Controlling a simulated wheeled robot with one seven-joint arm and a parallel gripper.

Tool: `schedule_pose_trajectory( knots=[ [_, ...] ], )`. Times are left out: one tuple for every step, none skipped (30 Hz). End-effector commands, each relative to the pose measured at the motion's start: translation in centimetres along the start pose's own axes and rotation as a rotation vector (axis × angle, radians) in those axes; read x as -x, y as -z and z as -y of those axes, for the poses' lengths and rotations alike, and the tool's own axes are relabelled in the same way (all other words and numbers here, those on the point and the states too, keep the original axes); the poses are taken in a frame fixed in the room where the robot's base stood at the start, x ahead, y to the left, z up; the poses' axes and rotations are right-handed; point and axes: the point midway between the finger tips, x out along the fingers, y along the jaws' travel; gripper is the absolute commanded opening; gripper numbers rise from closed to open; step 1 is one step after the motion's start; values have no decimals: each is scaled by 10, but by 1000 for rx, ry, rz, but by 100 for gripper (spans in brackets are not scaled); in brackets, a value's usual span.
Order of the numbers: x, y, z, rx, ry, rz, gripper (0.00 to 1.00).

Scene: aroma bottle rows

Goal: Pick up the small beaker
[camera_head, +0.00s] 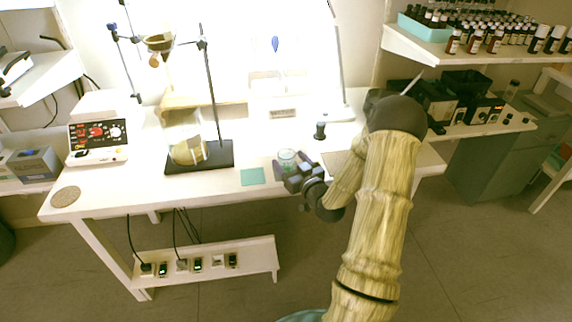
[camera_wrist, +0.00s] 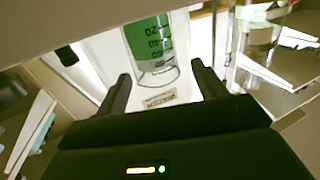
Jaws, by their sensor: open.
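The small beaker (camera_head: 287,157) is clear glass and stands on the white workbench (camera_head: 225,190), near its front edge. In the wrist view the beaker (camera_wrist: 150,50) shows green content and graduation marks that appear inverted. My gripper (camera_head: 291,166) is at the beaker's near side and hides its lower part in the head view. In the wrist view my gripper (camera_wrist: 162,82) is open, one finger on each side of the beaker's line, with visible gaps. I cannot tell how far the beaker reaches between the fingertips.
A green square mat (camera_head: 253,176) lies left of the beaker. Further left is a dark stand (camera_head: 212,158) with a round flask (camera_head: 188,151). A small dark bottle (camera_head: 320,131) stands behind right. A hotplate-like device (camera_head: 98,141) is at far left.

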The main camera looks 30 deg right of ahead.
Motion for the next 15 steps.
schedule_pose_trajectory(
  knots=[
    [-3,0,0,0,1,-1,70],
    [-6,0,0,0,1,-1,70],
    [-11,0,0,0,1,-2,70],
    [-15,0,-1,0,1,-3,70],
    [-19,-1,-1,0,1,-2,70],
    [-26,-1,-2,0,0,-3,70],
    [-30,-1,-2,0,1,-3,70],
    [-35,-1,-2,0,1,-2,70],
    [-40,-1,-2,0,2,-3,70],
    [-44,-1,-2,0,2,-3,70],
    [-47,-1,-2,-1,1,-2,70],
    [-49,-1,-3,-1,0,-1,70],
    [-50,-1,-3,-1,0,-1,70],
    [-51,-1,-3,-1,-1,-1,70],
    [-51,-1,-3,-1,-1,-1,70]
  ],
)
